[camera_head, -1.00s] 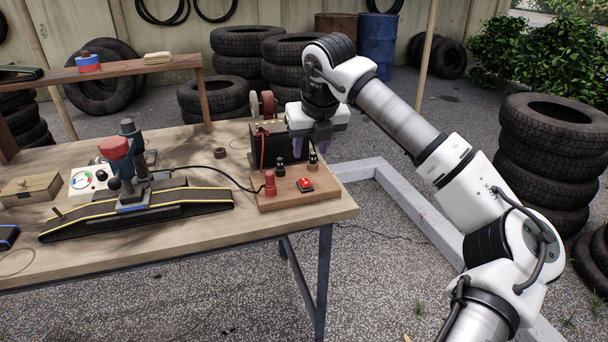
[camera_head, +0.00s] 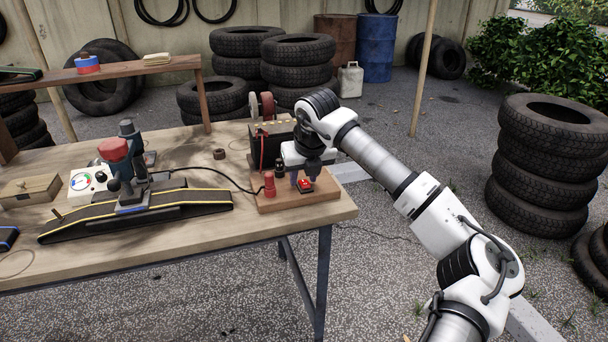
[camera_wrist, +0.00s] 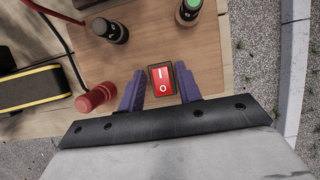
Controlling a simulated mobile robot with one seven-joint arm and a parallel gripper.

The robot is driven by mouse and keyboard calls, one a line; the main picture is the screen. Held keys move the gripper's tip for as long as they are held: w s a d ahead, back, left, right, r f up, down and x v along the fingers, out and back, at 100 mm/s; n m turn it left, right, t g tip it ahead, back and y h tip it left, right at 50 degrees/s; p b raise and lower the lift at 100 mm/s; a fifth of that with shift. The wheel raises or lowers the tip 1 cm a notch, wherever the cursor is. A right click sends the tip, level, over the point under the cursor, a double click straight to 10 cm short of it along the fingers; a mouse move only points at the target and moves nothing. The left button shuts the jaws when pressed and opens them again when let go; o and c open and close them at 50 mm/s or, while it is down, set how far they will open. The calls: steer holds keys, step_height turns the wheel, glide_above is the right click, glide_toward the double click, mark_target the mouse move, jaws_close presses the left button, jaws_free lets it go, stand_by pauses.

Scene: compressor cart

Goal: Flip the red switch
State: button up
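The red switch (camera_head: 305,186) is a small rocker on a wooden board (camera_head: 268,204) at the right end of the workbench. In the wrist view the red switch (camera_wrist: 162,81) shows its white "I" and "O" marks, with the "O" end nearer my gripper. My gripper (camera_wrist: 160,85) points down over the board, its two purple fingers apart and empty. In the wrist view one finger is left of the switch and the other is at its right edge. My gripper (camera_head: 304,182) is just behind the switch in the head view. I cannot tell whether the fingers touch it.
A red knob or terminal (camera_head: 269,184) stands on the board left of the switch, and black posts (camera_wrist: 108,29) stand behind. A black box (camera_head: 270,140) is at the board's back. A black ramp with a yellow stripe (camera_head: 75,226) lies to the left. Right of the bench is open floor.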

jaws_close()
steer(key=t+b, duration=0.1)
steer(key=b, duration=0.2)
steer(key=shift+s+d+f, duration=0.1)
steer(key=shift+f, duration=0.3)
steer(key=t+b, duration=0.1)
steer(key=b, duration=0.2)
steer(key=t+y+b, duration=0.1)
steer(key=b, duration=0.3)
steer(key=shift+s+d+t, duration=0.1)
steer(key=shift+s+t, duration=0.25)
steer(key=shift+t, duration=0.05)
steer(key=shift+s+r+t+b, duration=0.1)
steer(key=shift+r+t+b, duration=0.2)
steer(key=shift+b, duration=0.6)
steer(key=shift+o, duration=1.2)
jaws_free()
steer(key=shift+r, duration=0.1)
